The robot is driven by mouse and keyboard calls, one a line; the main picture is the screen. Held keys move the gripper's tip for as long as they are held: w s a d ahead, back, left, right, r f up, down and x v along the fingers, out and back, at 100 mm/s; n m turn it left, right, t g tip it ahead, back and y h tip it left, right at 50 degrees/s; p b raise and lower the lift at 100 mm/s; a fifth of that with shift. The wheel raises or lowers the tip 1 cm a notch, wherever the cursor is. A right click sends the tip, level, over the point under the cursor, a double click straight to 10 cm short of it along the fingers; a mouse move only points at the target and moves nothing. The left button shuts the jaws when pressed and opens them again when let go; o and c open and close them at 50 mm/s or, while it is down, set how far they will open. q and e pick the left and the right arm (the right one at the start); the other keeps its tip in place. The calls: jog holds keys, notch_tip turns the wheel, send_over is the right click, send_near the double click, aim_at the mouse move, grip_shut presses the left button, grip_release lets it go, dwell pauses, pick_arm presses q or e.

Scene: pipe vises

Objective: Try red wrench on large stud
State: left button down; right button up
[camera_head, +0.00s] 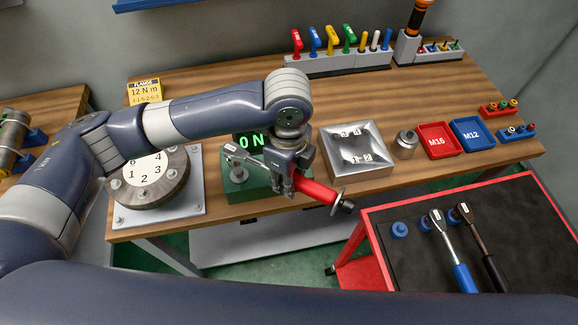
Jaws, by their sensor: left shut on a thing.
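My left gripper (289,182) is shut on the red wrench (317,191), near where its red handle meets the metal shaft. The wrench is held tilted, its silver head (235,152) to the upper left and its dark end to the lower right. Beneath it is a green block (247,192) with a lit green display (250,141). A metal stud (238,174) shows on the block, just below the wrench head in the picture; I cannot tell whether it is the large one or whether they touch. The gripper and arm hide part of the block. My right gripper is not in view.
A round numbered flange (148,182) on a grey plate stands left. A square metal block (358,148), red tray (437,140) and blue tray (471,134) lie right. Coloured tools (330,42) stand behind. Two more wrenches (450,246) lie on the red-edged cart (520,225).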

pick_arm(q)
jog(key=shift+s+d+r, duration=0.1)
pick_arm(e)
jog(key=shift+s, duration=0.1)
pick_arm(q)
jog(key=shift+r+p, duration=0.1)
jog(key=shift+p, duration=1.15)
jog(key=shift+s+f+b, duration=0.1)
jog(key=shift+f+b, duration=0.5)
jog(key=shift+f, duration=0.1)
jog(key=shift+f+b, duration=0.3)
jog(key=shift+f, duration=0.6)
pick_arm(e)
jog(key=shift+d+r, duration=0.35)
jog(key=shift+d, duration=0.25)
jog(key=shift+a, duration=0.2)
